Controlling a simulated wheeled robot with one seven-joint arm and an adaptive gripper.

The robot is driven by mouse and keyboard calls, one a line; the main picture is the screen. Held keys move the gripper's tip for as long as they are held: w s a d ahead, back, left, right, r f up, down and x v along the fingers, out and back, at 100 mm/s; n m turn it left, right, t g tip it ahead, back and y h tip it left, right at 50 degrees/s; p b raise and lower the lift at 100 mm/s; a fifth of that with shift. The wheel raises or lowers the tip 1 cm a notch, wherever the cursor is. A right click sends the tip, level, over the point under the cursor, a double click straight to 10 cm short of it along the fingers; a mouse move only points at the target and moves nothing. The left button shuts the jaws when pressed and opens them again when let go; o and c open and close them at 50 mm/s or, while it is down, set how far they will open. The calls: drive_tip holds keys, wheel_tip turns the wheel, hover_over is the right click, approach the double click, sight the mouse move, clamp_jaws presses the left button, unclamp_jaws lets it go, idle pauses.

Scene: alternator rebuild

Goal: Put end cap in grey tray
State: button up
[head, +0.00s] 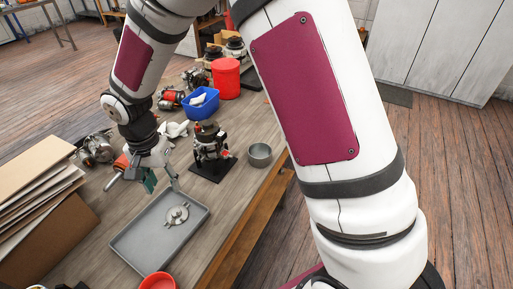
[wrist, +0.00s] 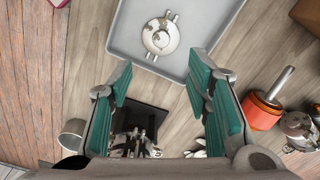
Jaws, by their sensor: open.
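The end cap (head: 177,214) is a round grey metal part with lugs and a centre hole. It lies inside the grey tray (head: 128,244), on the tray floor. The wrist view also shows the end cap (wrist: 160,37) in the tray (wrist: 222,12), near the tray edge closest to my gripper. My gripper (head: 163,182) is above the table by the tray's far edge. In the wrist view, my gripper (wrist: 164,88) has its green finger pads wide apart with nothing between them. The end cap is apart from the fingers.
An alternator on a black stand (head: 210,148) is just beyond the tray, with a metal cup (head: 260,155) to its right. A blue bin (head: 201,103), a red container (head: 226,78) and a red bowl (head: 158,281) are also on the table. Cardboard (head: 35,190) is at left.

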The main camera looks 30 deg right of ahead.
drive_tip(key=s+d+r+n+t+h, duration=0.1)
drive_tip(key=s+d+r+n, duration=0.15)
drive_tip(key=d+r, duration=0.45)
drive_tip(key=s+d+r+n+t, duration=0.1)
drive_tip(key=s+d+r, duration=0.35)
drive_tip(key=r, duration=0.45)
drive_tip(key=s+d+r+n+t, duration=0.1)
drive_tip(key=s+d+r, duration=0.1)
drive_tip(key=s, duration=0.3)
drive_tip(key=s+d+r+n+t, duration=0.1)
drive_tip(key=s+d+r, duration=0.1)
drive_tip(key=s, duration=0.3)
drive_tip(key=s+d+r+n+y, duration=0.1)
drive_tip(key=s+d+r, duration=0.1)
drive_tip(key=s+d, duration=0.2)
drive_tip(key=shift+s+r+t, duration=0.15)
drive_tip(key=shift+s+t, duration=0.25)
drive_tip(key=shift+s, duration=0.3)
